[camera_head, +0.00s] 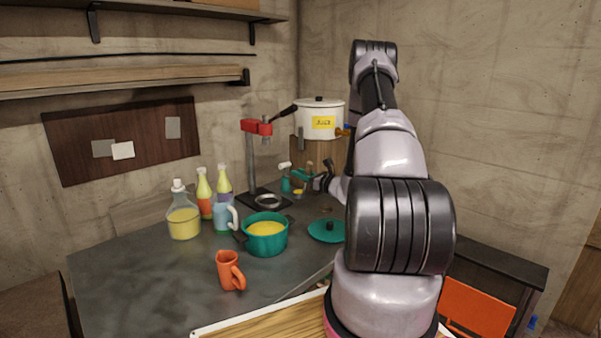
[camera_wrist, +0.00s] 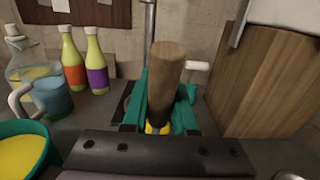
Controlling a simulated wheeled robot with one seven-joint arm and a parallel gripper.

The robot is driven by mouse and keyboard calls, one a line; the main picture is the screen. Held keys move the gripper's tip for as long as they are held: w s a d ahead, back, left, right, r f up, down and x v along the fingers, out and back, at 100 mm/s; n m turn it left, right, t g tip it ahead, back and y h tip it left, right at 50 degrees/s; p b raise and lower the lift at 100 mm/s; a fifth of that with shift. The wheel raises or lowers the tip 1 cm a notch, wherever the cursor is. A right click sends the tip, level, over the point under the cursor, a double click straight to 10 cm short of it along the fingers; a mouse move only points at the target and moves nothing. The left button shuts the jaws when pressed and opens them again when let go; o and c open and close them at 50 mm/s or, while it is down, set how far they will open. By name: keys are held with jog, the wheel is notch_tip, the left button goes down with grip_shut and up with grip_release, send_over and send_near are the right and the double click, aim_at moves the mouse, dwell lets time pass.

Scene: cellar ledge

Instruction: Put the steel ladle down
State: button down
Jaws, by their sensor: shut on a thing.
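My gripper (camera_head: 301,180) is at the back of the dark counter, between the juice press and the white pot. In the wrist view, its teal fingers (camera_wrist: 162,112) are shut around an upright, thick brown wooden handle (camera_wrist: 166,72). I take this to be the handle of the steel ladle; its brown top also shows small in the head view (camera_head: 310,167). No steel bowl can be made out on it, and its lower end is hidden by my gripper.
A teal pot (camera_head: 266,240) of yellow liquid, a teal lid (camera_head: 327,231), an orange mug (camera_head: 229,270), a blue jug (camera_head: 224,217), bottles (camera_head: 204,196) and a glass flask (camera_head: 183,222) stand nearby. A white pot (camera_head: 319,108) sits on a wooden block. The counter's front left is clear.

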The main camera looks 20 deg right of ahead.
aim_at(304, 194)
jog(key=shift+f, duration=3.2)
jog(key=shift+f, duration=0.65)
jog(key=c, duration=0.6)
grip_release()
jog(key=o, duration=0.5)
jog(key=shift+c, duration=0.2)
jog(key=shift+s, duration=0.1)
jog(key=shift+v, duration=2.9)
